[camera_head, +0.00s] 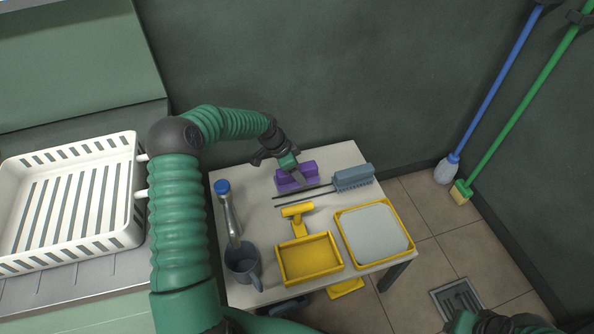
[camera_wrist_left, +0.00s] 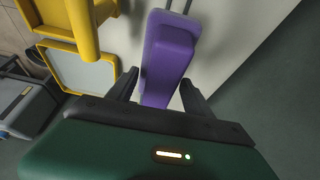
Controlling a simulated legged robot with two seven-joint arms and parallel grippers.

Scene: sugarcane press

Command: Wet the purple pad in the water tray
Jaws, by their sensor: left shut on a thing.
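The purple pad (camera_head: 296,177) is a long purple block with a raised back, at the back of the small white table. My left gripper (camera_head: 292,172) is over it from above, shut on it. In the left wrist view the purple pad (camera_wrist_left: 166,60) runs between the two dark fingers (camera_wrist_left: 160,92). A shallow yellow-rimmed tray (camera_head: 374,234) with a flat pale grey surface is at the table's front right, apart from the pad; I take it as the water tray. It also shows in the left wrist view (camera_wrist_left: 110,74). My right gripper is not seen.
A blue-grey brush (camera_head: 353,178) lies right of the pad. A white rack (camera_head: 70,200) is far left.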

